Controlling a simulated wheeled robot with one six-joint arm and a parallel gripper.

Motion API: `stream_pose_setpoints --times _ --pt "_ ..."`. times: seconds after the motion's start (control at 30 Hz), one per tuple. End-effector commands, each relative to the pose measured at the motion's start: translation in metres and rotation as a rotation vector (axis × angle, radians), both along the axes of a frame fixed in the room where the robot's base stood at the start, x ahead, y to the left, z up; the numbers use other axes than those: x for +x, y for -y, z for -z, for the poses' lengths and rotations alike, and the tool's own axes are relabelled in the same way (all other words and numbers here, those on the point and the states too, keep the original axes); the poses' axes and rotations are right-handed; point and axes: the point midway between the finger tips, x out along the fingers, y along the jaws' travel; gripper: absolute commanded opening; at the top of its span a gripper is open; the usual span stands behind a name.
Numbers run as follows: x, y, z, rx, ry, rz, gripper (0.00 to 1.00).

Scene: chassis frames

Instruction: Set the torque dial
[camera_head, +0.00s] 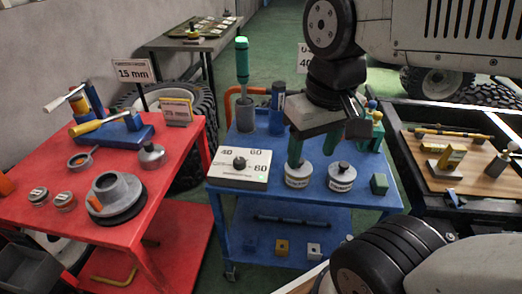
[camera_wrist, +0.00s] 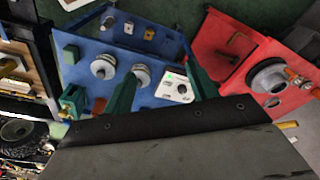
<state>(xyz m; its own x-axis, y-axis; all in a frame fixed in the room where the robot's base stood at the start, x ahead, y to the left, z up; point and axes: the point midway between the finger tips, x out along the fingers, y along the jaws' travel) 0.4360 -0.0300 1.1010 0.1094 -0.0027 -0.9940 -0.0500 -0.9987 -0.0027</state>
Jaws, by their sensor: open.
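The torque dial is a white box (camera_head: 225,172) marked 40, 60 and 80, with a black knob (camera_head: 239,163) on top, on the blue cart. A small green light shows near its front right corner. The knob's exact pointing is too small to read. In the wrist view the white box (camera_wrist: 178,91) is partly hidden by one finger. My gripper (camera_head: 314,150) is open and empty, its green fingers pointing down above the cart, right of the dial and over the round canisters. Its fingers also show in the wrist view (camera_wrist: 160,70).
Two round canisters (camera_head: 298,178) (camera_head: 341,180) and a green block (camera_head: 379,184) stand right of the dial. A tall green-topped tool (camera_head: 242,70) and a blue cylinder (camera_head: 277,108) stand behind it. A red cart (camera_head: 160,205) is at left, a wooden board (camera_head: 455,165) at right.

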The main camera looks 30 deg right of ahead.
Motion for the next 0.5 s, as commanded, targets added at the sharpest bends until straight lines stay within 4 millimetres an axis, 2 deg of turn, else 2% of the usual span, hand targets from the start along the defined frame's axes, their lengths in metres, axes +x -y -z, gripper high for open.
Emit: stream_pose_setpoints --times 0.17,0.27,0.37,0.5 --pt "0.058 -0.005 0.005 0.016 -0.031 0.15 0.58" --pt "0.1 -0.008 0.016 0.025 -0.047 0.265 0.58" --pt "0.141 -0.012 0.033 0.033 -0.06 0.379 0.58" --pt "0.196 -0.019 0.066 0.041 -0.078 0.535 0.58"
